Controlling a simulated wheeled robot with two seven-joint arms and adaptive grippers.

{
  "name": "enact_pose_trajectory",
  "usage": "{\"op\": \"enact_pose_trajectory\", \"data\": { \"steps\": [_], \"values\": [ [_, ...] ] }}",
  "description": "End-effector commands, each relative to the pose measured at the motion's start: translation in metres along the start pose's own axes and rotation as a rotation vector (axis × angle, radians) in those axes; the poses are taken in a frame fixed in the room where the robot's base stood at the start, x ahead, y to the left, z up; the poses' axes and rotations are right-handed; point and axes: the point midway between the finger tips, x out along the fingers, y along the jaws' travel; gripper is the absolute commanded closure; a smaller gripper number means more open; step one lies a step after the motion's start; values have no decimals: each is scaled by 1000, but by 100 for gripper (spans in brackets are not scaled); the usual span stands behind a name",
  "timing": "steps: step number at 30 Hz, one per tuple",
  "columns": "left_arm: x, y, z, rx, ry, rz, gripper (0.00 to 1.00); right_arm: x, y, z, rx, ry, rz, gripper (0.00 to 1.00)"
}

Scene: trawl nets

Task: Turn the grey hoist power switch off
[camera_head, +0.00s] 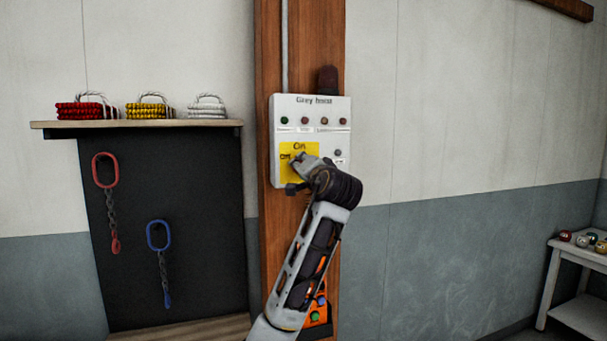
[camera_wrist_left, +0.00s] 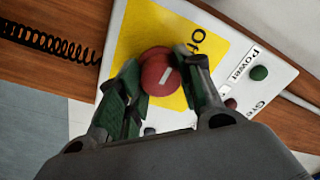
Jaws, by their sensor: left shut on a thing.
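The grey hoist panel (camera_head: 310,110) is a white box on a brown wooden post, with a yellow plate (camera_head: 287,149) marked On at the top and Off at the left. In the left wrist view a round red knob (camera_wrist_left: 155,70) with a short white mark sits on the yellow plate (camera_wrist_left: 140,35). I cannot tell firmly which label the mark points to. My left gripper (camera_head: 298,163) is at the plate, its two fingers (camera_wrist_left: 160,88) shut on the knob's sides. In the head view the gripper hides the knob. My right gripper is not in view.
Small lamps line the panel's top, and a grey button (camera_head: 338,153) sits at its right. An orange box (camera_head: 319,313) is lower on the post, partly behind my arm. Left, a shelf (camera_head: 150,124) holds rope coils above hanging chains. A white table (camera_head: 580,254) stands far right.

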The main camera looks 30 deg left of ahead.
Motion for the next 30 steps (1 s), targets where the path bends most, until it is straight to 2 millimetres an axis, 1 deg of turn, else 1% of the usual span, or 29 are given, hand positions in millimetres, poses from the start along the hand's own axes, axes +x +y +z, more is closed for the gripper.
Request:
{"op": "enact_pose_trajectory", "data": {
  "steps": [1,6,11,21,22,27,30],
  "values": [
    [0,4,1,-22,-2,4,88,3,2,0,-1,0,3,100],
    [0,3,0,-81,-4,1,88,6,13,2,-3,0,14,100],
    [0,2,0,-102,-6,-1,88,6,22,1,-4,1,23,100],
    [0,1,0,-105,-5,-2,88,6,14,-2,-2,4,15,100],
    [0,1,0,-105,-5,-2,62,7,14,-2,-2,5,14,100],
    [0,1,0,-104,-5,-3,42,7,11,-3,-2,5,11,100],
    [0,0,0,-104,-4,-3,42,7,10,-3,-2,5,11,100]
  ]
}}
